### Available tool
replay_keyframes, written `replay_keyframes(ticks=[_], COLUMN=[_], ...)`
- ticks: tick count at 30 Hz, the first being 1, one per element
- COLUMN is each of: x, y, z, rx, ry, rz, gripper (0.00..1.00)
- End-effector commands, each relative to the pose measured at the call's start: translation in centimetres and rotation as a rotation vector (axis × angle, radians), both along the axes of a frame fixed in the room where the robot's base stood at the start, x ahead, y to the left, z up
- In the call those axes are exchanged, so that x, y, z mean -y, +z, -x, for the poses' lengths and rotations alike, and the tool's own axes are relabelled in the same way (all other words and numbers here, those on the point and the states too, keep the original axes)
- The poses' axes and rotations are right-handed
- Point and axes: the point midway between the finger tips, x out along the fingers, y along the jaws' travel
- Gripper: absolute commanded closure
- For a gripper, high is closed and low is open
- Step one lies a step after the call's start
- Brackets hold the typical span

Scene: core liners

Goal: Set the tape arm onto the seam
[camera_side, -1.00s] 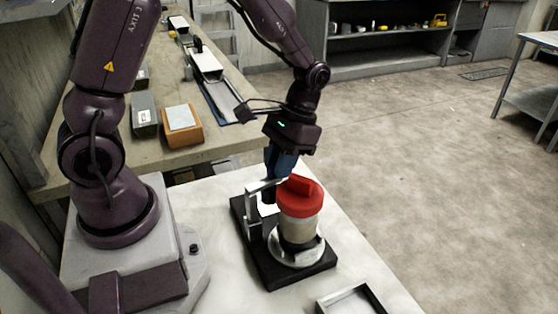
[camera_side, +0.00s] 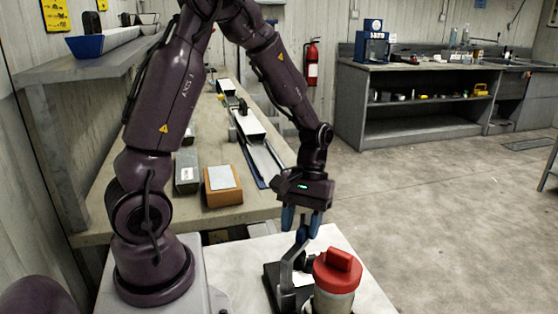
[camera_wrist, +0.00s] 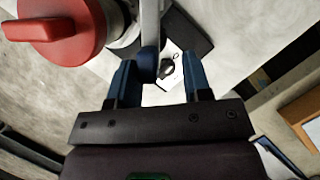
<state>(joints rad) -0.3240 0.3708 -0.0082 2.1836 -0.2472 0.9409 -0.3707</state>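A grey metal arm, the tape arm (camera_side: 288,268), stands on a black base (camera_side: 272,285) beside a pale core liner (camera_side: 333,302) with a red cap (camera_side: 338,270). The wrist view shows the arm as a grey bar (camera_wrist: 150,22) with a dark blue round end (camera_wrist: 147,64). My gripper (camera_side: 301,222) is above the arm's upper end. In the wrist view, its blue fingers (camera_wrist: 160,78) are wide apart. The round end lies between them, close to the left finger, with a gap to the right finger. I cannot tell whether it touches. The seam is not visible.
The white table (camera_side: 236,262) has free room left of the base. A bench behind holds an orange box (camera_side: 222,197), a grey box (camera_side: 187,172) and long trays (camera_side: 250,125). The red cap stands close to the arm.

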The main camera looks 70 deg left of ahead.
Motion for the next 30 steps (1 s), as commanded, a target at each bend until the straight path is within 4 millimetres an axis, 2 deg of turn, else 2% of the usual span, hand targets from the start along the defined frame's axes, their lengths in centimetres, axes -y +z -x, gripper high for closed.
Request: replay_keyframes(ticks=[2, 4, 23, 25, 30], x=[-0.9, -1.2, -5.1, -5.3, -4.2], y=[0.0, 1.4, 12.3, 11.1, 11.6], z=[1.3, 0.6, -1.6, -1.3, -0.2], rx=[0.000, 0.008, 0.005, 0.051, 0.184], ry=[0.214, 0.192, 0.181, 0.091, -0.096], rz=[0.000, -0.001, -0.003, -0.017, -0.082], gripper=[0.55, 0.55, 0.55, 0.55, 0.55])
